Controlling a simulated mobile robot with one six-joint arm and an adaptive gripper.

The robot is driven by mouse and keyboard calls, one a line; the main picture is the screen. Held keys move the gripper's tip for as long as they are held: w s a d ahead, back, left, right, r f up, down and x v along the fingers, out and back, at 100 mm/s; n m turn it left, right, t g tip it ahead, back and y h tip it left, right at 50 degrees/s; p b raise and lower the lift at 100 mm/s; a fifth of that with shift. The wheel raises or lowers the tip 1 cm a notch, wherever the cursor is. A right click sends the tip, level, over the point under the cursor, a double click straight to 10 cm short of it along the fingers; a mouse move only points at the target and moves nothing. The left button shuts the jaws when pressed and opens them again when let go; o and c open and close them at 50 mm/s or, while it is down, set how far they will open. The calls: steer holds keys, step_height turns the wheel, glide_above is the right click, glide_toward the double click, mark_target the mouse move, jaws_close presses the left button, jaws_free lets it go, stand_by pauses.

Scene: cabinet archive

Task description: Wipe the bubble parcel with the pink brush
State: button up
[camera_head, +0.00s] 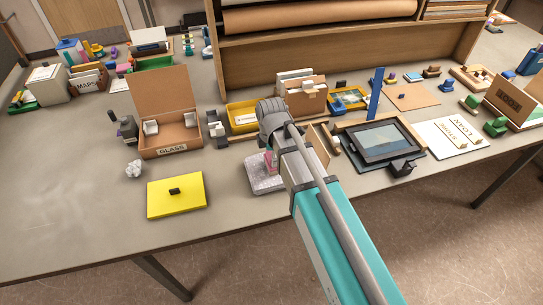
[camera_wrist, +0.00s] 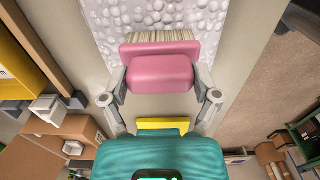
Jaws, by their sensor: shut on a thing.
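The bubble parcel (camera_head: 265,185) is a pale grey-white bubbled packet lying flat near the table's front edge. It fills the top middle of the wrist view (camera_wrist: 150,16). My gripper (camera_wrist: 160,92) is shut on the pink brush (camera_wrist: 160,73), with one finger on each side of its handle. The pale bristles (camera_wrist: 157,37) point toward the parcel and overlap it in the wrist view. Whether they touch it I cannot tell. In the head view the brush is a small pink patch (camera_head: 268,158) above the parcel, mostly hidden by my arm.
A yellow lid (camera_head: 176,196) lies left of the parcel, with a crumpled white ball (camera_head: 134,168) and the GLASS box (camera_head: 172,152) behind it. A yellow tray (camera_head: 242,118) stands behind the parcel. A dark framed picture (camera_head: 378,142) lies to the right. The table's left front is clear.

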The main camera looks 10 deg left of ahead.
steer(key=shift+w, duration=0.15)
steer(key=shift+w+a, duration=0.6)
steer(key=shift+w, duration=0.3)
steer(key=shift+w+a, duration=0.55)
steer(key=shift+w, duration=0.35)
step_height(320, 180, up, 6)
steer(key=p, duration=0.6)
steer(key=shift+r, duration=0.1)
steer(key=shift+r+p, duration=1.45)
steer(key=shift+p, duration=0.25)
steer(key=shift+f, duration=0.1)
step_height(320, 180, down, 4)
steer(key=b, duration=0.4)
